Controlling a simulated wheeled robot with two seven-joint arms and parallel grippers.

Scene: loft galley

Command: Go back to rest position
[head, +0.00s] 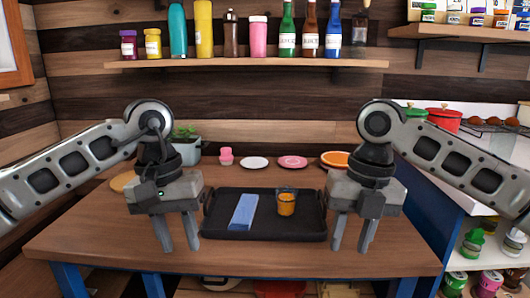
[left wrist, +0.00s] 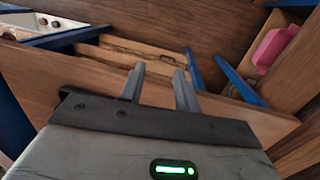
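My left gripper (head: 177,232) hangs pointing down over the left part of the wooden table, just left of the black tray. Its two fingers are apart with nothing between them; they also show apart and empty in the left wrist view (left wrist: 160,88). My right gripper (head: 353,235) hangs pointing down just right of the tray, its two fingers apart and empty. The black tray (head: 262,233) lies on the table between the grippers. It holds a folded blue cloth (head: 243,212) and a glass of orange drink (head: 286,202).
The wooden table (head: 130,235) also bears a white plate (head: 255,163), a pink plate (head: 292,162), an orange dish (head: 335,160) and a potted plant (head: 186,143) at its back. A wall shelf (head: 250,64) with bottles is above. Shelves with jars stand at the right.

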